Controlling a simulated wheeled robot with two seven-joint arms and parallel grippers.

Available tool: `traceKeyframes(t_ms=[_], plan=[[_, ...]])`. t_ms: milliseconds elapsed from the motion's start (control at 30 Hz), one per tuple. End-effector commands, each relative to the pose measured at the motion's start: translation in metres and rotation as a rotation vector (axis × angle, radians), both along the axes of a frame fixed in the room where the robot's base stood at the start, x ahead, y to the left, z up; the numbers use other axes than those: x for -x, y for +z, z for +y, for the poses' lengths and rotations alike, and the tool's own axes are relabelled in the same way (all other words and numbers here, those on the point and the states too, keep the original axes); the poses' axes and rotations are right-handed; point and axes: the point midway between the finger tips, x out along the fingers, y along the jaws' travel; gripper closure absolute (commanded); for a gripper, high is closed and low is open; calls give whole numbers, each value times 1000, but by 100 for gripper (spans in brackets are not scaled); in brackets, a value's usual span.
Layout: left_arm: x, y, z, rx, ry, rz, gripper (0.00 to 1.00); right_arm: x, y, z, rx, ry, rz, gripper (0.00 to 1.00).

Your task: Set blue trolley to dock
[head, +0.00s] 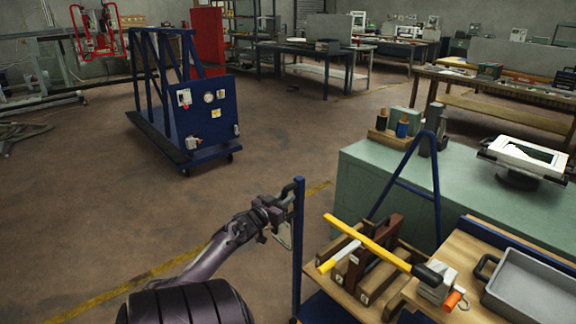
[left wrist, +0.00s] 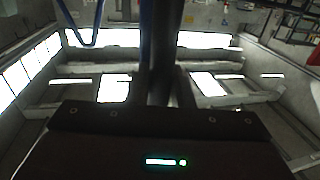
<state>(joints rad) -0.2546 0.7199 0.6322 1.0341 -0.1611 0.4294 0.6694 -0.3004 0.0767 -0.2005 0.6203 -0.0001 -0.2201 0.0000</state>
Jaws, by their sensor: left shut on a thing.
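A blue trolley frame stands close at the lower right, with an upright blue post (head: 298,245) and an angled blue bar (head: 436,190) rising around a load of wood blocks. My left gripper (head: 286,200) reaches in from the left and is shut at the upper part of the blue post. In the left wrist view a dark upright bar (left wrist: 158,50) runs up the middle; the fingertips cannot be made out there. A second blue trolley (head: 205,115), with a slanted frame and a panel with gauges, stands apart farther back. I cannot tell which place is the dock. My right gripper is not in view.
A yellow bar (head: 382,246) lies across wood blocks on the near trolley. A grey tray (head: 530,290) sits at the lower right. A green cabinet (head: 375,185) stands behind the near trolley. Open floor (head: 90,215) with a yellow line lies to the left.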

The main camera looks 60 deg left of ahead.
Motion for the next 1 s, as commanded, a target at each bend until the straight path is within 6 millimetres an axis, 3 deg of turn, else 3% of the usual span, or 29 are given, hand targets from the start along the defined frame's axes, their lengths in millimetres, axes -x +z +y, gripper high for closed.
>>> traceKeyframes(t_ms=[400,433,567,867,1000], plan=[[2,2,6,-4,11,1,100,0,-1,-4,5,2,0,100],[2,3,6,-4,11,1,78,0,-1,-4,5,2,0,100],[2,2,5,-4,9,1,61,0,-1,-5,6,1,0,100],[3,1,3,-1,5,2,61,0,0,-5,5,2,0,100],[15,0,-3,0,5,3,61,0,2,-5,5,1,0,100]])
